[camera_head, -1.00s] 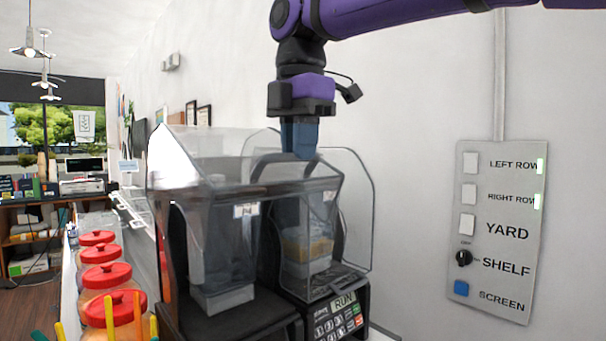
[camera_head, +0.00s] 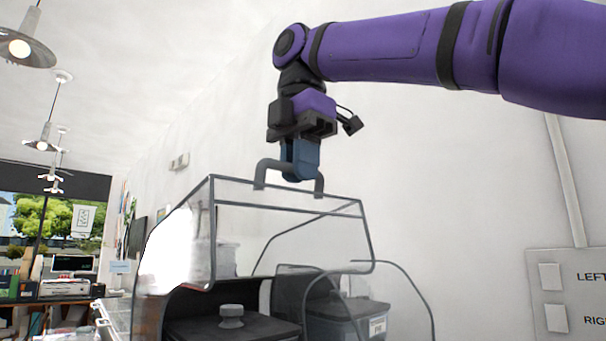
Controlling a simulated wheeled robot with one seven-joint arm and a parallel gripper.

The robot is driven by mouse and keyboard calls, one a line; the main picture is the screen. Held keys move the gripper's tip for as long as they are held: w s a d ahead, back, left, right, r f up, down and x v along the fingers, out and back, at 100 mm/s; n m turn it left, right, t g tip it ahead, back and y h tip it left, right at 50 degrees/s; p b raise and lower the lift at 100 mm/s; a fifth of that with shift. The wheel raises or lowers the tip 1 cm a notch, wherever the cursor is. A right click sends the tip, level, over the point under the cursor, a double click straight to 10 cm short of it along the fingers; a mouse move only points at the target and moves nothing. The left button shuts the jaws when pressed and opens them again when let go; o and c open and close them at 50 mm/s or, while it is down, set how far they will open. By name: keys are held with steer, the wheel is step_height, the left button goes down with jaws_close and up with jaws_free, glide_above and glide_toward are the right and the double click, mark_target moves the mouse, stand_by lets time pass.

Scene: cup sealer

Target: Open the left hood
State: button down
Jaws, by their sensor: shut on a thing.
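The left hood (camera_head: 285,204) is a clear box-like cover with dark edges, raised above the machine's dark base (camera_head: 200,328). A grey bar handle (camera_head: 262,172) stands up from its top. My gripper (camera_head: 301,172) reaches down from above and is shut on this handle, its blue fingers around the bar. Under the hood a dark lid with a grey knob (camera_head: 231,317) shows. The right hood (camera_head: 400,272) is a clear cover behind and to the right, with a labelled container (camera_head: 352,315) beside it.
A switch panel (camera_head: 570,300) is on the white wall at the right, partly out of view. Lamps (camera_head: 22,45) hang at the upper left. A counter with a printer (camera_head: 64,287) stands far left. The space above the hood is free apart from my arm.

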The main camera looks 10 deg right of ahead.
steer(key=shift+w+a+f, duration=0.15)
steer(key=shift+w+f, duration=0.05)
steer(key=shift+w, duration=0.1)
steer(key=c, duration=1.1)
jaws_free()
steer(key=shift+w+a, duration=0.1)
steer(key=shift+r, duration=0.1)
